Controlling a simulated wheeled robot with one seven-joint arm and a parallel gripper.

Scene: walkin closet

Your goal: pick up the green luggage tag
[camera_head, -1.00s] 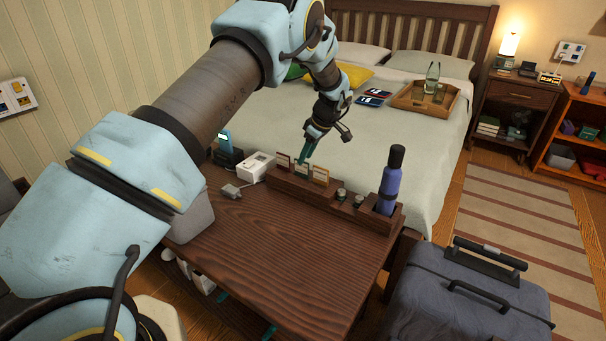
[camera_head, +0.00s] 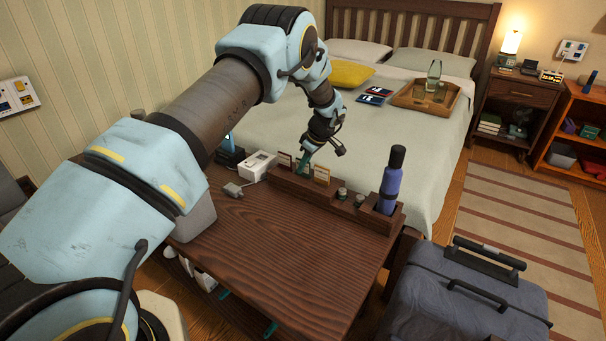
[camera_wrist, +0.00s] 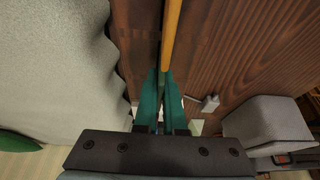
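My gripper (camera_head: 303,163) points down at the dark wooden organizer (camera_head: 345,208) at the back edge of the desk. Its teal fingers reach among the small upright tags or cards there. In the wrist view my gripper (camera_wrist: 162,80) has its two fingers close together, with a thin orange-yellow edge (camera_wrist: 170,35) running up from between their tips. The green luggage tag cannot be told apart from the teal fingers; it may be hidden between them.
The bed (camera_head: 400,140) is directly behind. The desk's front (camera_head: 270,250) is clear. A grey suitcase (camera_head: 460,300) stands at right.

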